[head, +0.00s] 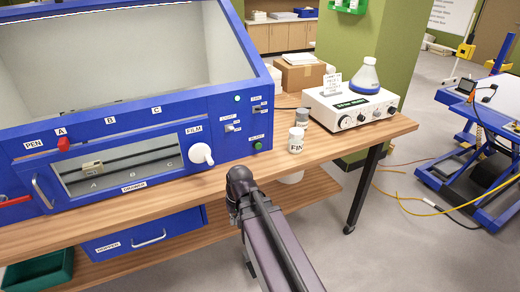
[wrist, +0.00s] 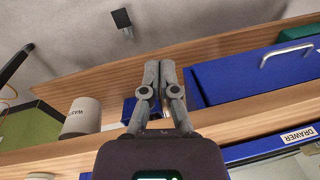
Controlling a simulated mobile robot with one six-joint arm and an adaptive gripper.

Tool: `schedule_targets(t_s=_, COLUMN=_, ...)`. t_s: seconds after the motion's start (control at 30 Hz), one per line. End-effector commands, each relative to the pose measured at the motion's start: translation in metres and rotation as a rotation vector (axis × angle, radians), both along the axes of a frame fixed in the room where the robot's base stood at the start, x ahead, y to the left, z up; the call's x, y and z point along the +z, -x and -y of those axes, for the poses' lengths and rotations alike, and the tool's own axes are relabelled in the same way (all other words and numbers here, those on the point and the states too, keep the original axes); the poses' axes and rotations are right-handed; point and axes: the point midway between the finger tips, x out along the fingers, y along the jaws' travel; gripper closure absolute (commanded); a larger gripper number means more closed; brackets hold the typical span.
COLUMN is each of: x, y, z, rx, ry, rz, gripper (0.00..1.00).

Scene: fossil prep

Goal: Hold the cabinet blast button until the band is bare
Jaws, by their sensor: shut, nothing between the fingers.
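The blue blast cabinet (head: 225,120) stands on the wooden bench. A round green button (head: 257,146) sits at the lower right of its front panel; its small label is too small to read surely. The letters A, B and C mark the cabinet's upper edge and lower window (head: 130,165). A pale block (head: 92,168) sits behind that window near A; I cannot tell the band's state. My gripper (wrist: 160,65) is shut and empty in the wrist view, pointing past the bench edge.
A white knob (head: 201,153) juts out beside the FILM label. A white jar (head: 296,140), a grey-lidded container (head: 302,118) and a control box (head: 350,107) with a flask (head: 365,77) stand to the right. A waste bin (wrist: 82,117) is below the bench.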

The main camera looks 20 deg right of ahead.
Motion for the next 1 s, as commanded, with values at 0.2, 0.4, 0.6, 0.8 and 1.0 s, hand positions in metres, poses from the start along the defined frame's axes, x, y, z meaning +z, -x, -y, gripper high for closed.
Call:
schedule_targets(t_s=0.2, x=-0.008, y=-0.048, z=0.028, rx=-0.199, ry=-0.205, rz=0.052, gripper=1.00)
schedule_targets(t_s=0.4, x=-0.004, y=-0.091, z=0.066, rx=-0.402, ry=-0.422, rz=0.109, gripper=1.00)
schedule_targets(t_s=0.6, x=0.007, y=-0.131, z=0.118, rx=-0.604, ry=-0.643, rz=0.169, gripper=1.00)
schedule_targets(t_s=0.8, x=0.023, y=-0.158, z=0.177, rx=-0.779, ry=-0.849, rz=0.226, gripper=1.00)
schedule_targets(t_s=1.0, x=0.036, y=-0.170, z=0.217, rx=-0.880, ry=-0.980, rz=0.261, gripper=1.00)
